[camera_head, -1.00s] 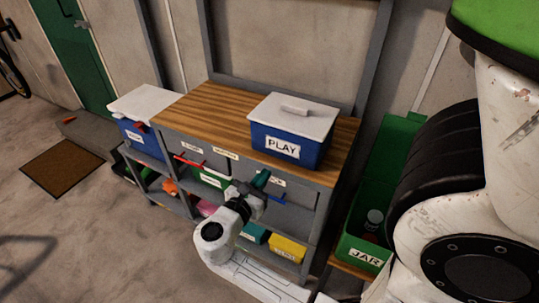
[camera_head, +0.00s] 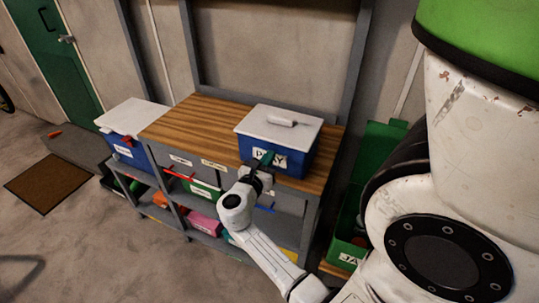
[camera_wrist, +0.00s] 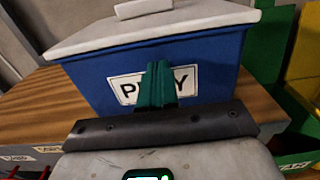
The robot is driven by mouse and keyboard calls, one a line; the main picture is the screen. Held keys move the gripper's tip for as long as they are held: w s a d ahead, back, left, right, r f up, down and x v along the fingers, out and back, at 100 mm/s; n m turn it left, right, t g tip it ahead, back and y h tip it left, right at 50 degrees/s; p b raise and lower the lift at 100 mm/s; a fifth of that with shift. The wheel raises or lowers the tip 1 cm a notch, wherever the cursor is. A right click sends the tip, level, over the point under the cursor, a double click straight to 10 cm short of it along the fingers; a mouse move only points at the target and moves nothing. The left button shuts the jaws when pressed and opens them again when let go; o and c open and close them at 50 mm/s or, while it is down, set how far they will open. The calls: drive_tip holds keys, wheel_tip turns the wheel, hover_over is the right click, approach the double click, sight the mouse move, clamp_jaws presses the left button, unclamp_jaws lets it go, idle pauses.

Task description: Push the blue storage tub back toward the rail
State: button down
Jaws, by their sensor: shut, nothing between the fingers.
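The blue storage tub (camera_head: 297,150) has a white lid (camera_head: 280,124) with a handle and a white label reading PLAY. It stands upright on the wooden bench top (camera_head: 190,119), toward the right end. My gripper (camera_head: 266,160) is shut and empty in front of the tub's label side. In the wrist view my teal fingertips (camera_wrist: 157,85) overlap the middle of the label on the tub (camera_wrist: 214,62). They look very close to the tub's front; I cannot tell whether they touch it.
A grey frame post (camera_head: 353,70) and rail stand behind the bench. Another blue tub with a white lid (camera_head: 133,115) is at the left end. A green bin (camera_head: 349,245) stands at the right. The bench top left of the PLAY tub is clear.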

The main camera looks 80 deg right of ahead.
drive_tip(key=shift+s+d, duration=0.15)
drive_tip(key=shift+d, duration=0.25)
